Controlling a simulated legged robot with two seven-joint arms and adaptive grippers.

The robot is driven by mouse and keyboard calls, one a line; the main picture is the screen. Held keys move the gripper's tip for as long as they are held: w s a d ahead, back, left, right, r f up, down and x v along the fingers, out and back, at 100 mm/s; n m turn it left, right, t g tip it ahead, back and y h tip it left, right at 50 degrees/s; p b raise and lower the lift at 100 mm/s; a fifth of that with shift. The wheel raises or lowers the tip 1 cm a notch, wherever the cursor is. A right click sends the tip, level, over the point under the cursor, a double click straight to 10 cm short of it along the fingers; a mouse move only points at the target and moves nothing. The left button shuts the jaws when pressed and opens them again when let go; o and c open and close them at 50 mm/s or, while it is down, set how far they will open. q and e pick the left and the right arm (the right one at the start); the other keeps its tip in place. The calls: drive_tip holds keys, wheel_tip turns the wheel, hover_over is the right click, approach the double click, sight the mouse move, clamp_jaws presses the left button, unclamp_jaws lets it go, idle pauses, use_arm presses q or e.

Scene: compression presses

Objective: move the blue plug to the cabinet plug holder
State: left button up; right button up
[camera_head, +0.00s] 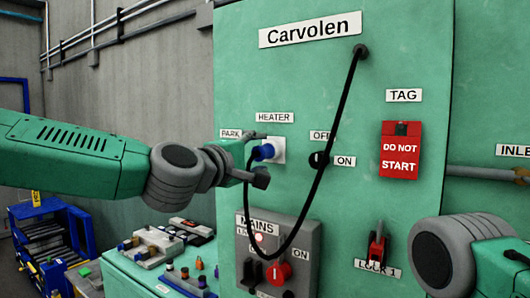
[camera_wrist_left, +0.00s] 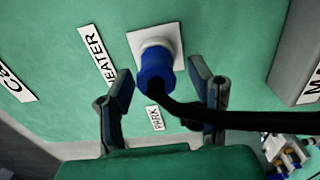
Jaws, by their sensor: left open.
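The blue plug (camera_head: 264,152) sits in the white HEATER socket (camera_head: 279,149) on the green Carvolen cabinet (camera_head: 290,80). Its black cable hangs in a loop from the top of the cabinet. My left gripper (camera_head: 259,157) is open at the plug. In the left wrist view, the plug (camera_wrist_left: 155,72) lies between the two spread fingers (camera_wrist_left: 161,84), with visible gaps on both sides. The cable runs from the plug across the right finger. The PARK label (camera_head: 230,134) is just left of the socket; the plug holder by it is not clearly visible, partly behind my gripper.
Below are the MAINS box (camera_head: 300,238) with a red knob and the LOCK 1 switch (camera_head: 376,250). The OFF/ON switch (camera_head: 318,160) and red DO NOT START tag (camera_head: 400,158) are to the right. A bench with small parts (camera_head: 150,245) stands lower left.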

use_arm(q)
drive_tip(key=shift+s+d, duration=0.1)
drive_tip(key=shift+d, duration=0.2)
clamp_jaws()
drive_tip(key=shift+s+f, duration=0.15)
drive_tip(key=shift+s, duration=0.05)
drive_tip(key=shift+s+a, duration=0.3)
drive_tip(key=shift+s, duration=0.1)
drive_tip(key=shift+s+a+b, duration=0.35)
drive_tip(key=shift+a, duration=0.15)
drive_tip(key=shift+s+d, duration=0.15)
drive_tip(key=shift+a, duration=0.3)
